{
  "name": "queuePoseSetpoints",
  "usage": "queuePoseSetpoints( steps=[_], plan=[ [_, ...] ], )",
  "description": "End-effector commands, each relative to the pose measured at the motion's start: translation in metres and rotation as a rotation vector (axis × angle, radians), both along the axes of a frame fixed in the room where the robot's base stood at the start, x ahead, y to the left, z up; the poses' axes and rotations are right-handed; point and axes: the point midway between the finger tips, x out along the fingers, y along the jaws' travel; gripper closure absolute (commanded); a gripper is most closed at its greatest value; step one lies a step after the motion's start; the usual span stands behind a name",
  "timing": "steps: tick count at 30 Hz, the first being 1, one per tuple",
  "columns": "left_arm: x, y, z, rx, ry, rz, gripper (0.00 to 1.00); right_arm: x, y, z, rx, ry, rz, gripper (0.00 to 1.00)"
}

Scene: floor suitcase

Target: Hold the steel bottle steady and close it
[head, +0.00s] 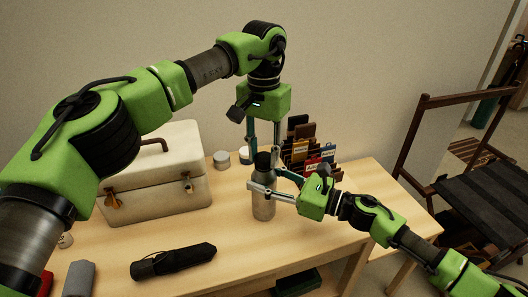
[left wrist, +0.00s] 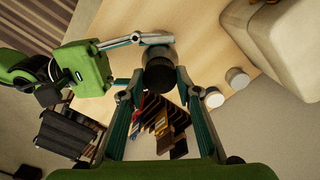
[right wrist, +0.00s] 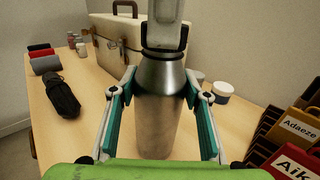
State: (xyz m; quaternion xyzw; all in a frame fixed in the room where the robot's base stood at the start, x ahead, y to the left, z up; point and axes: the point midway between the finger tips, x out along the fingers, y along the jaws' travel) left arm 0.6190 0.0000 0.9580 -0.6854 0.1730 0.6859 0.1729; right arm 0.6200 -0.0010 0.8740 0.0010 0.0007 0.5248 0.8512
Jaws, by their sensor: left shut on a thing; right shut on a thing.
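The steel bottle (head: 264,206) stands upright on the wooden table, its brushed body also showing in the right wrist view (right wrist: 158,120). Its black cap (head: 263,161) is at the bottle's mouth, seen from above in the left wrist view (left wrist: 159,75). I cannot tell how tightly it sits. My left gripper (head: 264,158) points down from above, shut on the cap; one finger hides much of the cap in the right wrist view. My right gripper (head: 262,191) reaches in level from the right, shut on the bottle's upper body below the cap.
A cream metal case (head: 155,190) stands left of the bottle. A black umbrella (head: 175,261) lies in front of it. Small jars (head: 221,159) and a rack of labelled wallets (head: 309,155) are behind. A dark chair (head: 480,195) is at the right.

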Motion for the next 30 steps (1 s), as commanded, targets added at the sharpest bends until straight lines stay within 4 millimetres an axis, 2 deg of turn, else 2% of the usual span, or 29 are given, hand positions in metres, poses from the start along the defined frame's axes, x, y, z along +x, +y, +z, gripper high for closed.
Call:
queuePoseSetpoints(
  steps=[5,14,16,17,24,26,30],
  plan=[
    [0.0001,0.0000,0.0003,-0.001,0.000,-0.153,0.76,-0.0002,0.0001,-0.0009,0.000,0.001,0.000,1.00],
    [0.0001,0.0000,0.0004,-0.001,0.000,-0.169,0.76,-0.0002,0.0001,-0.0009,0.000,0.001,0.000,1.00],
    [0.0001,0.0000,0.0004,-0.001,0.000,-0.168,0.56,-0.0002,0.0001,-0.0009,0.000,0.001,0.000,1.00],
    [0.0001,0.0000,0.0004,-0.001,0.000,-0.168,0.53,-0.0002,0.0001,-0.0009,0.000,0.001,0.000,1.00],
    [0.0001,0.0002,0.0002,-0.001,0.000,-0.167,0.53,-0.0002,0.0001,-0.0009,0.000,0.001,0.000,1.00],
    [0.0001,0.0002,0.0002,-0.001,0.000,-0.166,0.56,-0.0002,0.0001,-0.0009,0.000,0.001,0.000,1.00],
    [0.0002,0.0002,0.0009,0.000,0.000,-0.110,0.56,-0.0002,0.0000,-0.0009,0.000,0.001,0.000,1.00]
  ],
)
